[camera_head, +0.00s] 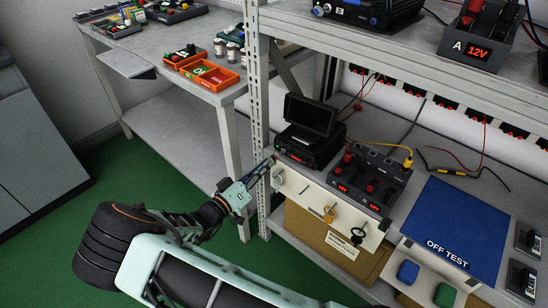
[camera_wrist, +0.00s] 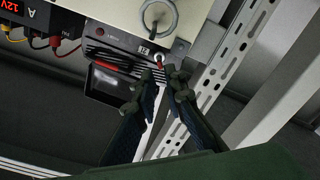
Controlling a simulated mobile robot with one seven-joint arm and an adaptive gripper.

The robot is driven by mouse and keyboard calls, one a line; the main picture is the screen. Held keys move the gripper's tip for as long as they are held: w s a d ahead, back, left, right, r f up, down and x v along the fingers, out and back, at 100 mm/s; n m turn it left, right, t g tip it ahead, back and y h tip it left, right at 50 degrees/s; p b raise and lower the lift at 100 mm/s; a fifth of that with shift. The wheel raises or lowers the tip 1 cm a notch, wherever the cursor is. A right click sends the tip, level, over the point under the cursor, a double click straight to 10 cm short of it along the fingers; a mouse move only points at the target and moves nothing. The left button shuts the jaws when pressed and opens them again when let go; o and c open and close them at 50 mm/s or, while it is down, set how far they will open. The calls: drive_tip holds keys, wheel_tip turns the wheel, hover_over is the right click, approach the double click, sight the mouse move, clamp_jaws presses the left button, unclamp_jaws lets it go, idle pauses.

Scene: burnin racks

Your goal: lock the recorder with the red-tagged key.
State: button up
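The recorder (camera_head: 310,135) is a black box with a raised dark screen, at the left end of the lower shelf. In the wrist view the recorder (camera_wrist: 118,62) shows its screen and a red strip. My gripper (camera_head: 268,164) is at the recorder's front left corner. In the wrist view my gripper (camera_wrist: 165,73) has its fingertips close together around a small silver and red piece, which looks like the red-tagged key (camera_wrist: 160,58). Its tip is close to the recorder's front; whether it sits in the lock is hidden.
A pale panel (camera_head: 304,192) below the shelf carries a silver ring (camera_head: 278,178), a brass key (camera_head: 329,214) and a black key (camera_head: 357,236). A rack upright (camera_head: 259,110) stands close left of the recorder. A dark supply unit (camera_head: 372,178) with red displays sits right of it.

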sight(282, 151)
drive_tip(key=x, duration=0.5)
clamp_jaws()
drive_tip(key=shift+a+n+b, duration=0.1)
drive_tip(key=shift+n+b, duration=0.3)
drive_tip(key=shift+n, duration=0.4)
